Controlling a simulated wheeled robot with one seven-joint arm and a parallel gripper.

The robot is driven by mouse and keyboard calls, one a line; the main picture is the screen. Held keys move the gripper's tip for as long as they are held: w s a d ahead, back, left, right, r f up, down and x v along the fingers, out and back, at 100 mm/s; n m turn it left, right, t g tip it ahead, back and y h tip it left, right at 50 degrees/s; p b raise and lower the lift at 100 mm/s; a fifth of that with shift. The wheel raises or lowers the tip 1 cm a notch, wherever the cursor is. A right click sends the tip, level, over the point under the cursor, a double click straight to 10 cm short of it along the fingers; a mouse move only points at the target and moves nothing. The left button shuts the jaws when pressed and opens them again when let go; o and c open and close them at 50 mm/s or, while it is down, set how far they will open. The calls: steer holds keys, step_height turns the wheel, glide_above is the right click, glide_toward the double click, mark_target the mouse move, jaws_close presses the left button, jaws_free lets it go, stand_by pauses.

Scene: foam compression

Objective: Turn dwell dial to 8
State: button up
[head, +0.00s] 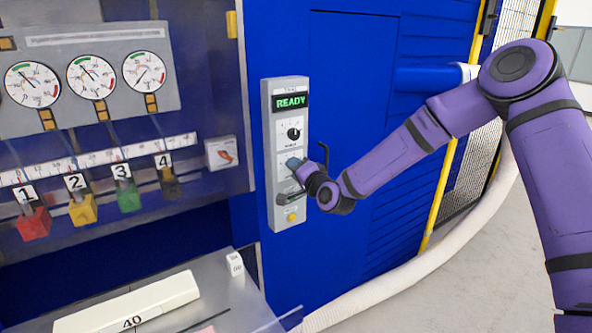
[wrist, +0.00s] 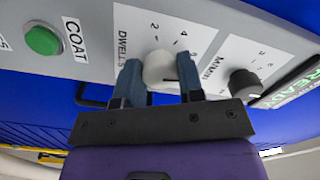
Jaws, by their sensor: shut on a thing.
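The dwell dial (wrist: 160,68) is a pale grey round knob on the grey panel, under the label "DWELL S" in the wrist view. Some printed scale numbers show around it, including 2 and 4; others are partly covered. My gripper (wrist: 160,82) is shut on the dial, one blue-grey finger on each side. Which number the dial points at cannot be told. In the head view my gripper (head: 296,164) is at the middle of the control panel (head: 270,150) and hides the dial.
A black M/MIN knob (wrist: 245,82) sits close beside the dial; it is above my gripper in the head view (head: 293,134). A green COAT button (wrist: 43,40) is on the other side. The display (head: 291,101) reads READY. A pale hose (head: 400,275) runs along the floor.

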steer(key=m, duration=0.6)
stand_by(0.5)
steer(key=o, duration=0.9)
steer(key=v, duration=1.1)
steer(key=shift+w, duration=0.1)
